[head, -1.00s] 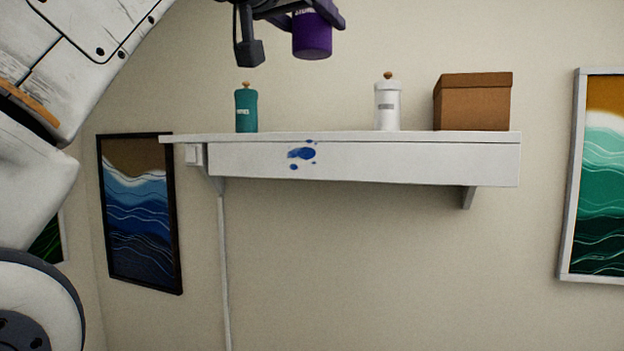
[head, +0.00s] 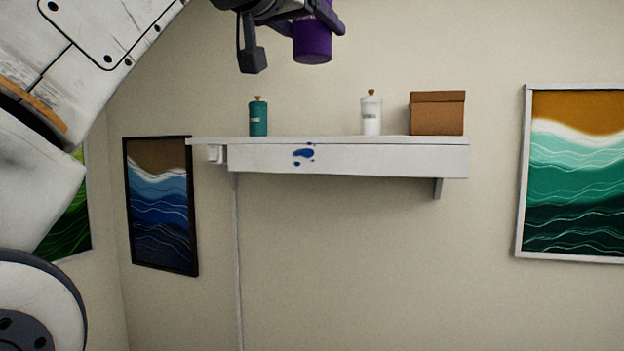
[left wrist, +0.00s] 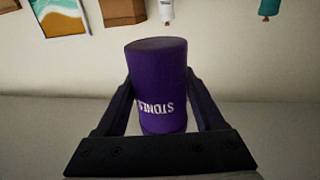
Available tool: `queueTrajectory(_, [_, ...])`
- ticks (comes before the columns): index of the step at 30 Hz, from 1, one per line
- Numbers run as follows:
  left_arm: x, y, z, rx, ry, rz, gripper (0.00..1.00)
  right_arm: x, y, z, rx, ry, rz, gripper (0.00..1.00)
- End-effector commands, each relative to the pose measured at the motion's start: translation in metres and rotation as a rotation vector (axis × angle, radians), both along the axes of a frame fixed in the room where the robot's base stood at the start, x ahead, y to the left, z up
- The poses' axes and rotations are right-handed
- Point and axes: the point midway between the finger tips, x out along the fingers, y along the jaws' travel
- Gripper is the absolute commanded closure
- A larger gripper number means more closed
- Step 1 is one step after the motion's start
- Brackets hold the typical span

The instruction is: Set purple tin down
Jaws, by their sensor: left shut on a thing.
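The purple tin (head: 312,42) is at the top of the head view, in front of the wall and above the level of the shelf. My left gripper (head: 318,22) is shut on it, partly cut off by the top edge. In the left wrist view the purple tin (left wrist: 158,80) sits between the two fingers of my left gripper (left wrist: 160,110), with white lettering on its side appearing upside down. The tin is in the air, apart from the shelf. My right gripper is in neither view.
A white wall shelf (head: 345,159) with a blue stain holds a teal tin (head: 258,119) at left, a white tin (head: 371,115) and a brown box (head: 437,114) at right. Its top is clear between the two tins. Framed wave pictures (head: 575,175) hang on the walls.

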Motion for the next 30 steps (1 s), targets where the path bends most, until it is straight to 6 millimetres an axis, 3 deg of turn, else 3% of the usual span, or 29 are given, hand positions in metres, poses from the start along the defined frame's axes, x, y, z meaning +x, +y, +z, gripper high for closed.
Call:
queueTrajectory(11, [0.056, -0.007, -0.045, -0.006, 0.01, 0.037, 0.88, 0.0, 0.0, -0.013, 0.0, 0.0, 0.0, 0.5])
queueTrajectory(17, [0.101, -0.01, -0.089, -0.012, 0.016, 0.069, 0.88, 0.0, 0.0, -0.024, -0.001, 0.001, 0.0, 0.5])
queueTrajectory(20, [0.131, -0.01, -0.123, -0.013, 0.019, 0.093, 0.88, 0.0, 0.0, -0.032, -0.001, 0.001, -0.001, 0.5])
queueTrajectory(24, [0.177, -0.007, -0.185, -0.015, 0.022, 0.132, 0.88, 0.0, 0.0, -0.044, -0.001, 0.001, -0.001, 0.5])
queueTrajectory(30, [0.229, 0.005, -0.279, -0.017, 0.022, 0.185, 0.88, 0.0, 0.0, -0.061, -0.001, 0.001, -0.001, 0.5])
